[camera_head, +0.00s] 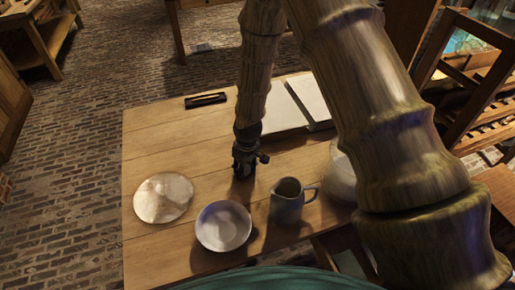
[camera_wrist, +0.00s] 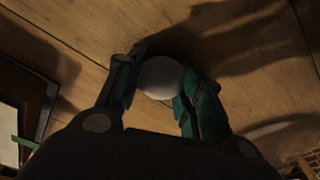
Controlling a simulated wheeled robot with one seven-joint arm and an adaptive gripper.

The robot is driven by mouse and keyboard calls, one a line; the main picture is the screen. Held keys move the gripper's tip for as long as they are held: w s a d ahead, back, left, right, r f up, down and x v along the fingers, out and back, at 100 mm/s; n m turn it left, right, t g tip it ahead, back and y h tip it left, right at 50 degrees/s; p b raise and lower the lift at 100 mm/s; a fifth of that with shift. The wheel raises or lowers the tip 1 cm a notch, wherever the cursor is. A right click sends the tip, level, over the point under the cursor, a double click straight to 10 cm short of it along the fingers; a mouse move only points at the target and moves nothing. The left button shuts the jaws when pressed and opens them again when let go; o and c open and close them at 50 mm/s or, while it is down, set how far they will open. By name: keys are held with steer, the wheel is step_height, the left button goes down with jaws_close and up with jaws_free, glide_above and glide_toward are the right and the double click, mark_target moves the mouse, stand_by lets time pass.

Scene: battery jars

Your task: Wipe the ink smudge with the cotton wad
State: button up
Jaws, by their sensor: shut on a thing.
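My gripper (camera_head: 243,168) reaches down over the middle of the wooden table (camera_head: 150,135). In the wrist view, my gripper (camera_wrist: 162,76) is shut on a round white thing, which looks like the cotton wad (camera_wrist: 160,78). The wad sits between the two fingers, with bare wood planks beyond it. I cannot tell from these views whether it touches the table. In the head view the wad cannot be made out at the dark gripper. I cannot make out the ink smudge in either view; dark patches on the wood look like shadows.
A pale round plate (camera_head: 163,198), a white bowl (camera_head: 223,226) and a grey jug (camera_head: 287,203) stand near the front. A pale rounded vessel (camera_head: 341,178) is partly behind my arm. An open book (camera_head: 285,108) and black tray (camera_head: 205,100) lie at the back.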

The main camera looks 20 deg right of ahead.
mark_target(257, 170)
steer(key=shift+d+r, duration=0.1)
steer(key=shift+d, duration=0.35)
steer(key=shift+d+p, duration=0.35)
steer(key=shift+d, duration=1.5)
step_height(257, 170, up, 8)
steer(key=p, duration=0.5)
steer(key=shift+a, duration=0.1)
